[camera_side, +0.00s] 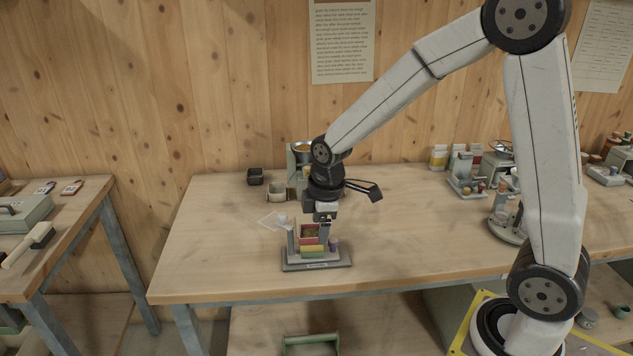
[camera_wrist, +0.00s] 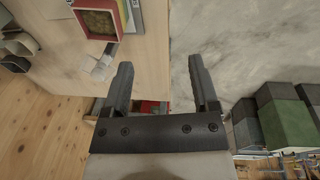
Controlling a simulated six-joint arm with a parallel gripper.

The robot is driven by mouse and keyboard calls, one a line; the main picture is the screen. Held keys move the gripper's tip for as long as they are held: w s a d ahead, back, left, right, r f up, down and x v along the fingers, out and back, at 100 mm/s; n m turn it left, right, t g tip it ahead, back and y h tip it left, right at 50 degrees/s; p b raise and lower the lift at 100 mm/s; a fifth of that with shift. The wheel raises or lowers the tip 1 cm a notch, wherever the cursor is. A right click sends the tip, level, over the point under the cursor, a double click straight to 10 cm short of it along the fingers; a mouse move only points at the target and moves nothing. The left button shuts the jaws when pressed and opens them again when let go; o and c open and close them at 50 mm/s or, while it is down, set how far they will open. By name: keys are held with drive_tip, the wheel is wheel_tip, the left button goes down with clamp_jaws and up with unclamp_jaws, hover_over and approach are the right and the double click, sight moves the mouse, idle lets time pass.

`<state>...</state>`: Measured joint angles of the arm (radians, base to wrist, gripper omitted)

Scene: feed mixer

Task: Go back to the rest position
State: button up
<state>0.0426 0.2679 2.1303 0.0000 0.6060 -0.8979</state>
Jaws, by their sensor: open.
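My gripper (camera_side: 322,216) points down over the front part of the wooden table, just above and close to a small grey stand with red, yellow and green boxes (camera_side: 312,250). In the wrist view my gripper (camera_wrist: 161,63) has its two fingers wide apart. Nothing is held between them; the table edge and grey floor show in the gap. A red box with brown grainy contents (camera_wrist: 97,22) lies up and left of the fingers. I cannot tell whether the gripper touches the stand in the side view.
A white and clear piece (camera_side: 275,220) is left of the stand. A dark cup (camera_side: 255,176) and pale cup (camera_side: 277,192) stand behind. Small apparatus (camera_side: 470,180) and a glass-topped stand (camera_side: 503,215) are at the right. The table's left part (camera_side: 205,235) is clear.

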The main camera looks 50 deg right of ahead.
drive_tip(key=s+a+f+m+t, duration=0.1)
drive_tip(key=s+m, duration=0.8)
drive_tip(key=s, duration=0.1)
drive_tip(key=shift+s+a+f+m, duration=0.3)
drive_tip(key=shift+s+a+m, duration=0.05)
drive_tip(key=shift+s+m, duration=0.05)
